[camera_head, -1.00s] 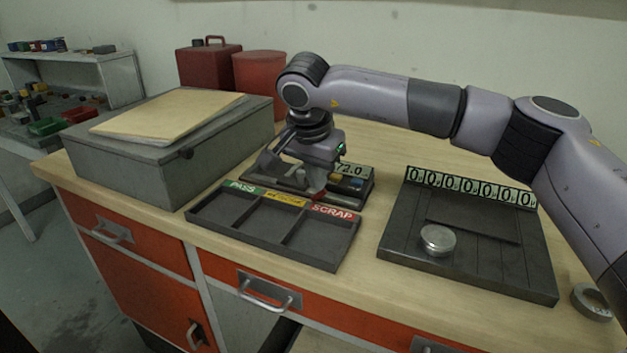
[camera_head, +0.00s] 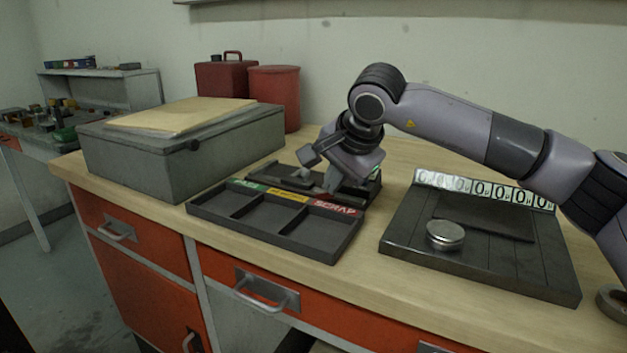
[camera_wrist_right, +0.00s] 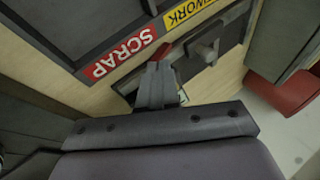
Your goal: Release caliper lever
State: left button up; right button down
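The caliper fixture (camera_head: 266,177) is a dark base on the bench behind the sorting tray, partly hidden by my right gripper. In the wrist view its grey jaw part (camera_wrist_right: 207,46) shows, and a small red part (camera_wrist_right: 166,51), perhaps the lever, shows just past my fingertips. My right gripper (camera_head: 329,183) points down over the fixture's right part. In the wrist view its fingers (camera_wrist_right: 157,72) stand together at the middle of the palm, and nothing shows between them. Whether the fingertips touch the red part I cannot tell. My left gripper is not in view.
The empty three-compartment tray (camera_head: 272,235), labelled PASS, REWORK and SCRAP, lies in front. A grey box (camera_head: 150,163) stands left. A dark plate (camera_head: 520,268) with number tiles carries a metal disc (camera_head: 445,235) at right. Red containers (camera_head: 274,95) stand behind.

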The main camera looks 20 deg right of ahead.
jog(key=shift+s+d+f+t+y+b, duration=0.2)
jog(key=shift+f+t+y+b, duration=0.25)
jog(key=shift+b, duration=0.6)
